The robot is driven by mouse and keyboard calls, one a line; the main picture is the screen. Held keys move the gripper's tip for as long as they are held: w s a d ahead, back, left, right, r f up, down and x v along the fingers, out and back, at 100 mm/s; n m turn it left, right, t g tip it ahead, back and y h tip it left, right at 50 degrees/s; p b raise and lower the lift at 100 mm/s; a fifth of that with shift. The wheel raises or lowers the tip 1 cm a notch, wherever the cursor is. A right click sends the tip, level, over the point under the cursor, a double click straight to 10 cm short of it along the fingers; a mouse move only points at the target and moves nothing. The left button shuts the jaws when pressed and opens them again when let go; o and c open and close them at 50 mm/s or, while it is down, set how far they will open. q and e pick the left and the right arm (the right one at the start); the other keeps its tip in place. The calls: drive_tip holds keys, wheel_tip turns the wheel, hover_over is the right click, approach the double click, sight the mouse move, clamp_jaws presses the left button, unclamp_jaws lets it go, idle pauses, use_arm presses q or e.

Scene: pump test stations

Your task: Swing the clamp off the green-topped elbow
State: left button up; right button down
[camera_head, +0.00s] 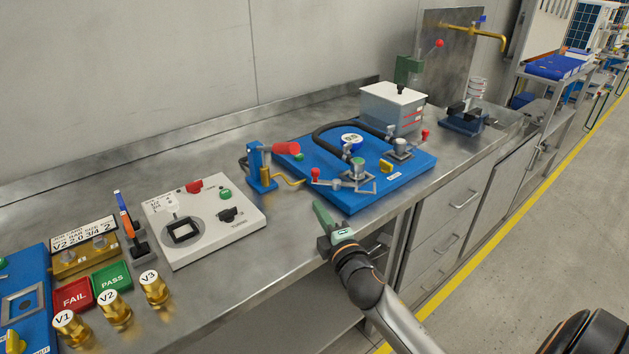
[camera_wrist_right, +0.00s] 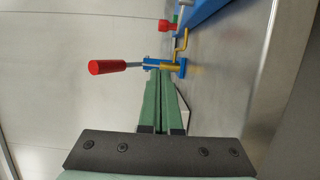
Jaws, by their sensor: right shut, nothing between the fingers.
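The blue pump board (camera_head: 405,184) lies on the bench. An elbow fitting with a green top (camera_head: 357,162) stands on its near part. A clamp with a red-tipped handle (camera_head: 315,173) lies level beside that elbow, its linkage around the elbow's foot. Whether the clamp presses on the elbow is too small to tell. A second fitting (camera_head: 401,144) with a red-tipped clamp (camera_head: 425,134) stands at the board's right. My right gripper (camera_head: 319,206), also in the wrist view (camera_wrist_right: 158,76), is shut and empty, apart from the clamp, off the board's near edge. My left gripper is out of view.
A blue hand pump with a red handle (camera_head: 285,148) stands left of the board; in the wrist view its red grip (camera_wrist_right: 107,67) is beyond my fingers. A white test box (camera_head: 200,235) is further left. A grey box (camera_head: 392,108) stands behind the board.

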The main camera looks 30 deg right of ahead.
approach(315, 182)
drive_tip(key=w+a+r, duration=0.2)
drive_tip(key=w+a, duration=0.1)
drive_tip(key=w, duration=0.1)
drive_tip(key=shift+w+a+r, duration=0.15)
drive_tip(key=shift+a+r, duration=0.05)
drive_tip(key=shift+r, duration=0.2)
drive_tip(key=shift+w+d, duration=0.75)
drive_tip(key=shift+d, duration=0.3)
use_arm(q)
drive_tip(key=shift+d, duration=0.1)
use_arm(e)
drive_tip(key=shift+w+d, duration=0.4)
drive_tip(key=shift+d, duration=0.25)
